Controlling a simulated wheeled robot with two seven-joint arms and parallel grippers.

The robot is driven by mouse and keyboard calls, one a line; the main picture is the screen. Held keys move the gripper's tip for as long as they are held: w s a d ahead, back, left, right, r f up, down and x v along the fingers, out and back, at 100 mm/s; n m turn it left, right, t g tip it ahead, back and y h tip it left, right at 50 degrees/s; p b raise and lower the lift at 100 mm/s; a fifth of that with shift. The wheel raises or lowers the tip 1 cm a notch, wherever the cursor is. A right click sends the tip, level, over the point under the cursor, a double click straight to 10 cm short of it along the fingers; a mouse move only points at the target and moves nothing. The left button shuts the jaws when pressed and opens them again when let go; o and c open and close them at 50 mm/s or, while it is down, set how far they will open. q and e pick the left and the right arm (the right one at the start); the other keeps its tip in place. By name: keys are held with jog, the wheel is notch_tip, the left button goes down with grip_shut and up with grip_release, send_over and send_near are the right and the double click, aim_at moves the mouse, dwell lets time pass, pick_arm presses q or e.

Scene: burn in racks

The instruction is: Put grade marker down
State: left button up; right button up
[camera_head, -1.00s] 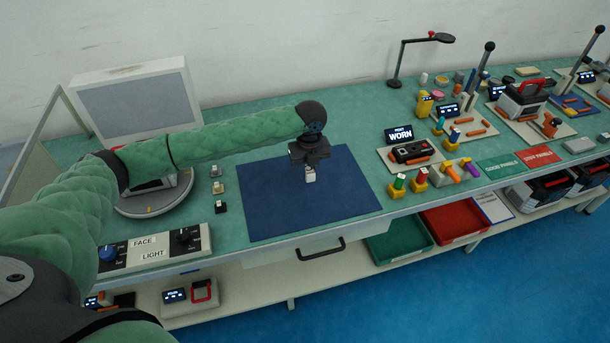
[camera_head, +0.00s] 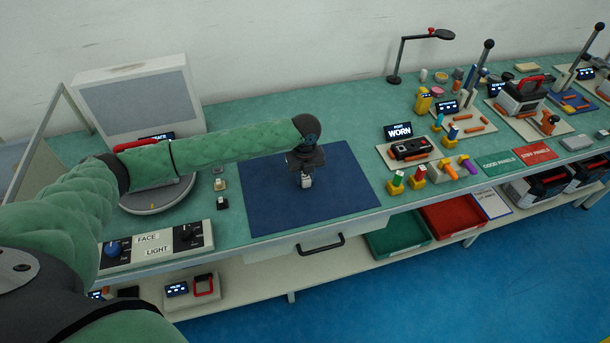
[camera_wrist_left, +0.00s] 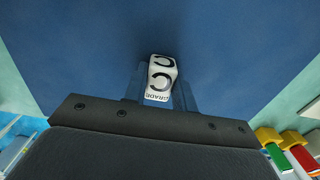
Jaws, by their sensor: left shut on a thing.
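The grade marker (camera_wrist_left: 160,80) is a small white block with a black letter C and the word GRADE on it. My left gripper (camera_head: 305,172) is shut on it over the dark blue mat (camera_head: 265,205). The marker also shows below the fingers in the head view (camera_head: 306,183). It is upright and at or close above the mat; I cannot tell whether it touches. In the left wrist view the left gripper (camera_wrist_left: 160,92) has its two fingers on either side of the marker. My right gripper is not in view.
Small markers stand left of the mat, one on a dark base (camera_head: 222,204). A control box (camera_head: 155,246) with knobs is at the front left. Colored handled tools (camera_head: 419,174) stand right of the mat. The rest of the mat is bare.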

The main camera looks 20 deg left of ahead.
pick_arm(q)
jog(key=o, duration=0.9)
jog(key=shift+o, duration=0.2)
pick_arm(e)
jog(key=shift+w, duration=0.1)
pick_arm(q)
jog(key=shift+r, duration=0.35)
notch_tip(320, 180, up, 12)
jog(key=b, duration=0.4)
jog(key=shift+f, duration=0.2)
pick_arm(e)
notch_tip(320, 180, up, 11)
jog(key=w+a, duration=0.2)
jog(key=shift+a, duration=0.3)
pick_arm(q)
jog(key=shift+f, duration=0.1)
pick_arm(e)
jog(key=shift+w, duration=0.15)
